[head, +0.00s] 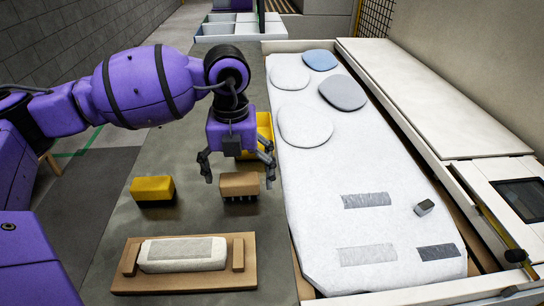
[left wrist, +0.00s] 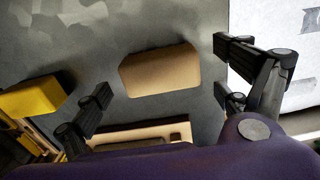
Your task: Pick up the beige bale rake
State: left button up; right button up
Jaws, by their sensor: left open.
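The beige bale rake (head: 240,187) is a small beige block with short dark tines under it, on the grey bench top. My left gripper (head: 239,177) is open and points down over it, with a finger on either side in the picture. In the left wrist view the rake (left wrist: 160,70) shows its plain top between the spread fingers of the gripper (left wrist: 162,85), with nothing held. I cannot tell the exact height gap between fingertips and rake. My right gripper is out of view.
A yellow block (head: 153,191) stands left of the rake. A wooden board (head: 184,286) with a pale wrapped block lies in front. A yellow bin (head: 264,128) is behind the gripper. To the right is a white padded surface (head: 330,200) with pads and grey patches.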

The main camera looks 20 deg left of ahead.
pick_arm(q)
notch_tip(320, 180, down, 2)
jog(key=shift+f, duration=0.3)
jog(key=c, duration=1.3)
jog(key=shift+c, duration=0.2)
jog(key=shift+w+r, duration=0.1)
jog(key=shift+r, duration=0.4)
notch_tip(320, 180, up, 2)
jog(key=shift+r, duration=0.1)
jog(key=s+d+r, duration=0.9)
jog(key=s+r, duration=0.1)
jog(key=shift+s, duration=0.4)
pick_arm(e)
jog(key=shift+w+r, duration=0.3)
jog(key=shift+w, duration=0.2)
